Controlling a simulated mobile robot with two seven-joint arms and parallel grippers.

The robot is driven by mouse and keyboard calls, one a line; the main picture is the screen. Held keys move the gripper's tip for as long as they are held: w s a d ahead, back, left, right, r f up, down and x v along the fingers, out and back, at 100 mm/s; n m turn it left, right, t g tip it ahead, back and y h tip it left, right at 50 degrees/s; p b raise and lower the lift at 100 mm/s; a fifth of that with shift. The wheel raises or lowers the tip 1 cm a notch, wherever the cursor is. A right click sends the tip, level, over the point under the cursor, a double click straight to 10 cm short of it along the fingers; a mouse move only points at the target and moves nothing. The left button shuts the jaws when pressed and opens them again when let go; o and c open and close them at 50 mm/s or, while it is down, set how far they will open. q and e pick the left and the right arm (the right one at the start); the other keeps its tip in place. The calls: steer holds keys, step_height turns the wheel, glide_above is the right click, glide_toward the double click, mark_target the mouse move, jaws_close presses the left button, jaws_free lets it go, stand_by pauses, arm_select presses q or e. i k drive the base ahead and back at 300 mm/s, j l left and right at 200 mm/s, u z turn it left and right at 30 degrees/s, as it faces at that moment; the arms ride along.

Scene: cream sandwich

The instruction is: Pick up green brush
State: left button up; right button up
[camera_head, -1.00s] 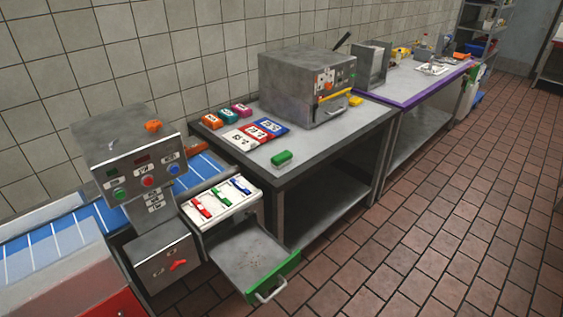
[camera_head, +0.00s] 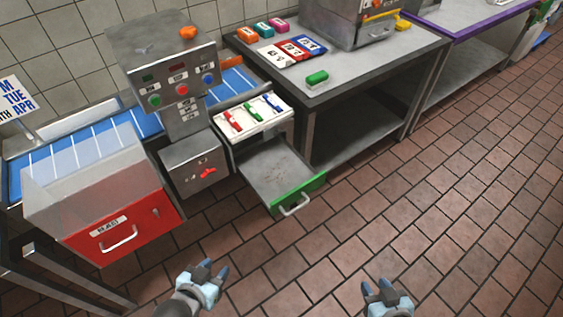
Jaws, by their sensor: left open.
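The green brush (camera_head: 317,78) is a small green block-like thing lying on the grey steel table (camera_head: 385,62), near its front left edge. My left gripper (camera_head: 215,268) is at the bottom of the head view, over the floor, open and empty. My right gripper (camera_head: 386,288) is at the bottom right, also over the floor. I cannot tell whether its jaws are apart. Both grippers are well away from the brush and touch nothing.
An open drawer with a green front (camera_head: 300,192) juts out below the table's left side. A machine with a red-fronted bin (camera_head: 125,235) stands at left. Orange, teal and pink blocks (camera_head: 262,29) and cards (camera_head: 293,50) lie behind the brush. The tiled floor at right is clear.

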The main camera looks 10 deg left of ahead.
mark_target(314, 81)
steer(key=u, duration=0.95)
steer(key=i+l+u, duration=0.1)
steer(key=l+u, duration=1.05)
steer(key=l, duration=0.2)
steer(key=k+l+u, duration=0.15)
steer(key=l, duration=0.2)
steer(key=l+u, duration=0.1)
steer(key=l, duration=0.3)
steer(key=k, duration=0.05)
